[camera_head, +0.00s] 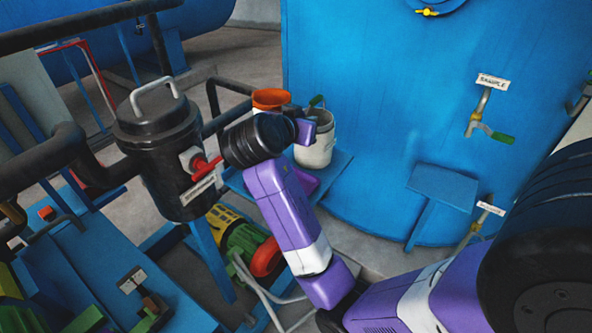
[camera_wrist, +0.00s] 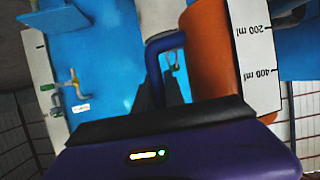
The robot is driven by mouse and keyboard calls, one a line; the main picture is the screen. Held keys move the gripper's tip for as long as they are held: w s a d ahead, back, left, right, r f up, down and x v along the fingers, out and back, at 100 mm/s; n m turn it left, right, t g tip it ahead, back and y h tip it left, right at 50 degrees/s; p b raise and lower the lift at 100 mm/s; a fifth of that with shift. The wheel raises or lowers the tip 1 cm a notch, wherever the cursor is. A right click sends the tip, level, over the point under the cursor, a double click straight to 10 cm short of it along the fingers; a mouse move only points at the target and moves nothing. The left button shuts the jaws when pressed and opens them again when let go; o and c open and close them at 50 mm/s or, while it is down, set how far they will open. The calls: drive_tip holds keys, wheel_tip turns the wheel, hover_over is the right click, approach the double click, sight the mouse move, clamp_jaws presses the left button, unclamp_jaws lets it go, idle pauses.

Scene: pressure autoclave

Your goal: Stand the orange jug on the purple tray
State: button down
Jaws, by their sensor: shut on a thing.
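The orange jug (camera_head: 272,97) shows its upper part just behind my wrist in the head view; the rest is hidden by my arm. In the wrist view the jug (camera_wrist: 208,55) fills the right of centre, with a white scale strip marked 200 ml and 400 ml and a dark blue handle (camera_wrist: 165,41). My gripper (camera_wrist: 165,92) is shut on the handle; its fingertips are mostly hidden in the head view. A flat purple piece, apparently the purple tray (camera_head: 311,181), lies on the blue shelf, largely covered by my forearm. I cannot tell how far the jug is above it.
A whitish pail (camera_head: 316,152) stands on the blue shelf (camera_head: 335,170) right beside my gripper. The big blue tank (camera_head: 400,100) rises behind. A black canister (camera_head: 165,150) with a red valve handle stands left of my wrist. Pipes crowd the left; a small empty blue ledge (camera_head: 441,186) is at right.

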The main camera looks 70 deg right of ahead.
wheel_tip(320, 180, down, 16)
drive_tip(key=shift+r, duration=0.2)
idle(0.4)
drive_tip(key=shift+f, duration=0.15)
drive_tip(key=c, duration=1.4)
unclamp_jaws()
